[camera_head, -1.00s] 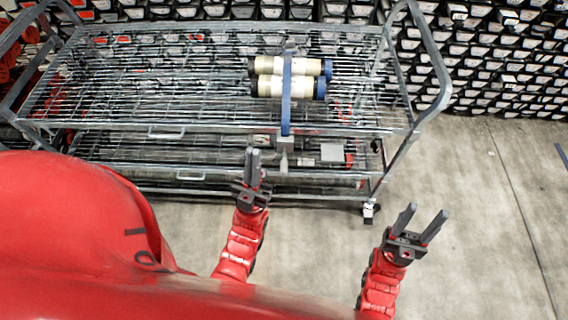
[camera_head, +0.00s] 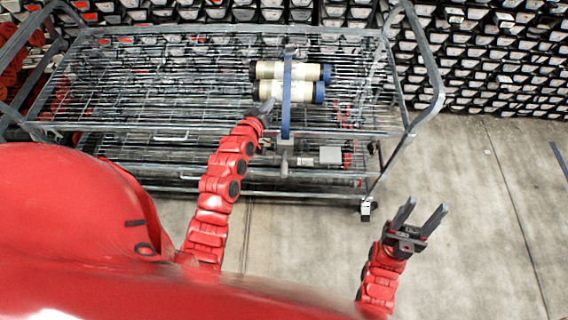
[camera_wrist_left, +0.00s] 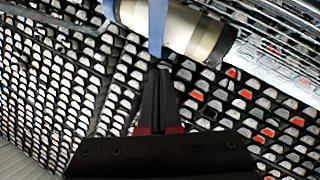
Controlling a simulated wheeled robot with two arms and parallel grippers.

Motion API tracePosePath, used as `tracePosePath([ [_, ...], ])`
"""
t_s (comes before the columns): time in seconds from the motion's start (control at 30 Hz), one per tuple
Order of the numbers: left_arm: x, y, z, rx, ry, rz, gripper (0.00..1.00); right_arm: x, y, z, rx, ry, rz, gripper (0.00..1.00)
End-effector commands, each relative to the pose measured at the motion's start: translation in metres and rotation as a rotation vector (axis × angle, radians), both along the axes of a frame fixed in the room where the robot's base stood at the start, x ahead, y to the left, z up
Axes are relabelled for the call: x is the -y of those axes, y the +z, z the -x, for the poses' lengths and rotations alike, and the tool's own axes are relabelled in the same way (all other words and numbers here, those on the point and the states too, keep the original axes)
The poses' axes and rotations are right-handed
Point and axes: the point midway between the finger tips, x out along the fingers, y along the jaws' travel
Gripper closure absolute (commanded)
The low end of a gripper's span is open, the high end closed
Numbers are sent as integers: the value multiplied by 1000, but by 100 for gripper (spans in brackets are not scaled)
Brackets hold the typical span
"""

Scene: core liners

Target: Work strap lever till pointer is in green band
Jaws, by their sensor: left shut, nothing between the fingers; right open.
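Two cream core liners with dark and blue end caps (camera_head: 270,88) lie side by side on the top shelf of a wire cart. A blue strap (camera_head: 286,112) runs over them and down to the cart's near edge. A grey fitting with a lever (camera_head: 284,160) hangs below the strap there. The pointer and green band are too small to tell. My left gripper (camera_head: 268,106) is shut and empty, just left of the strap. In the left wrist view its fingers (camera_wrist_left: 160,72) point at the strap (camera_wrist_left: 157,25) and a liner (camera_wrist_left: 190,30). My right gripper (camera_head: 419,219) is open and empty, over the floor.
The wire cart (camera_head: 120,126) has tubular end handles and a lower shelf. A small grey box (camera_head: 330,155) shows below the top shelf's near edge. Racks of stacked trays (camera_head: 500,60) fill the background. The concrete floor (camera_head: 480,200) at right is clear.

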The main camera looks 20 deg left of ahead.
Motion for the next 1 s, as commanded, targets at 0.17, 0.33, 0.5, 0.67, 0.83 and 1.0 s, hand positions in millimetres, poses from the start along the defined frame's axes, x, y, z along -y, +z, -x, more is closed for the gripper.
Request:
tracePosePath([
  [0.17, 27, -23, 13, -284, -140, 87, 100, 0, 14, 0, 0, 0, 0, 48],
  [0.33, 53, -38, 46, -532, -273, 133, 100, 0, 21, 0, 0, 0, 0, 48],
  [0.5, 66, -44, 76, -694, -361, 144, 100, 0, 26, 0, 0, 0, 0, 48],
  [0.67, 71, -46, 90, -761, -396, 145, 100, 0, 27, 0, 0, 0, 0, 48],
  [0.83, 71, -47, 92, -770, -401, 146, 100, 0, 26, 0, 0, 0, 0, 48],
  [1.0, 71, -47, 92, -768, -400, 146, 100, 0, 26, 0, 0, 0, 0, 48],
])
